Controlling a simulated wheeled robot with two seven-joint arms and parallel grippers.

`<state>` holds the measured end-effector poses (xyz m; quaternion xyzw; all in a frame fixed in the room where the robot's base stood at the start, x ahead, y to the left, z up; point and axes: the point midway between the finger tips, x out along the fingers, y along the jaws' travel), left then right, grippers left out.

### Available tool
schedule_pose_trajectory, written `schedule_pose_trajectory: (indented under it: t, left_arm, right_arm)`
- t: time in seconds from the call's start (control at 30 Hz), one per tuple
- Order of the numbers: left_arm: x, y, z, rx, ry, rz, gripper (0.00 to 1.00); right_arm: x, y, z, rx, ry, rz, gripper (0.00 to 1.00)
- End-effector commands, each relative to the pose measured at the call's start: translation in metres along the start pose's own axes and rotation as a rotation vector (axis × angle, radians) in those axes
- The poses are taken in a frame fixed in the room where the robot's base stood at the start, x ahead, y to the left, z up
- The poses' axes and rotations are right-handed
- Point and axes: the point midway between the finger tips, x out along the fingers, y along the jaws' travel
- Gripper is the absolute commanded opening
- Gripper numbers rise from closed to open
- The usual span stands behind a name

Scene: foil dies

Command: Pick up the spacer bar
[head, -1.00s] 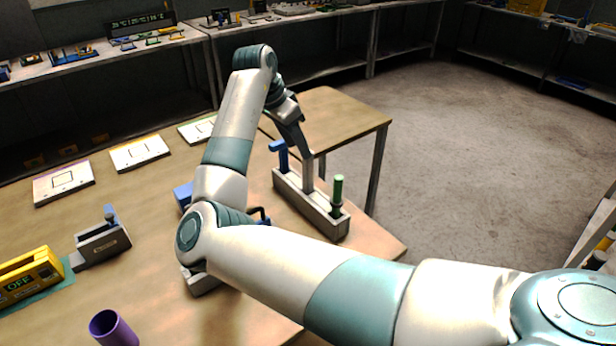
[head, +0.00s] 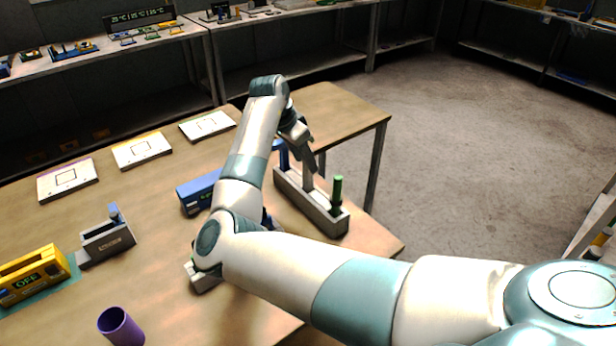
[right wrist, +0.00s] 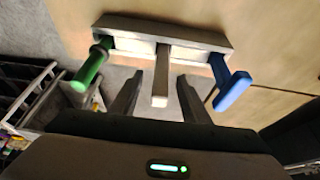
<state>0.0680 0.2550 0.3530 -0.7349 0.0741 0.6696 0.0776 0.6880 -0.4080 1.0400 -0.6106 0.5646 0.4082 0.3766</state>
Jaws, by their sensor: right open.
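A plain grey bar, which I take as the spacer bar (right wrist: 160,88), stands in the middle slot of a grey rack (head: 325,214), between a blue tool and a green one. In the head view its upper part is hidden behind my right gripper (head: 309,160). In the right wrist view the open right gripper (right wrist: 159,78) has one finger on each side of the bar, with a gap showing on both sides. I cannot tell how deep the fingers reach. My left gripper is not in view.
In the rack, the blue tool (right wrist: 232,90) and green-handled tool (right wrist: 92,68) flank the bar closely. A blue box (head: 196,193), grey holder (head: 106,240), yellow OFF unit (head: 30,277) and purple cup (head: 120,327) stand on the table. Flat cards lie along its back.

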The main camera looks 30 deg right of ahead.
Motion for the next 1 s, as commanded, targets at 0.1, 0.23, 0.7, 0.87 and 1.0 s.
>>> schedule_pose_trajectory:
  t: [0.1, 0.23, 0.7, 0.87, 1.0]
  left_arm:
    - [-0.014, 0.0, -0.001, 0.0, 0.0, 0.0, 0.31]
    - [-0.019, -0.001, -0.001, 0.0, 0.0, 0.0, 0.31]
    - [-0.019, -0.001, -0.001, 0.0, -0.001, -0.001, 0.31]
    - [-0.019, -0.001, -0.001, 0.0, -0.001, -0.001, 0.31]
    - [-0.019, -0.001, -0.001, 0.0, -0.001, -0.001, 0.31]
  right_arm:
    - [0.011, -0.001, -0.003, 0.0, -0.001, 0.003, 0.42]
    - [0.027, -0.001, -0.002, 0.0, -0.001, 0.002, 0.42]
    - [0.036, -0.001, -0.001, 0.001, -0.001, -0.001, 0.42]
    - [0.035, -0.001, -0.001, 0.001, -0.001, -0.001, 0.33]
    - [0.035, -0.001, -0.001, 0.001, -0.001, -0.001, 0.0]
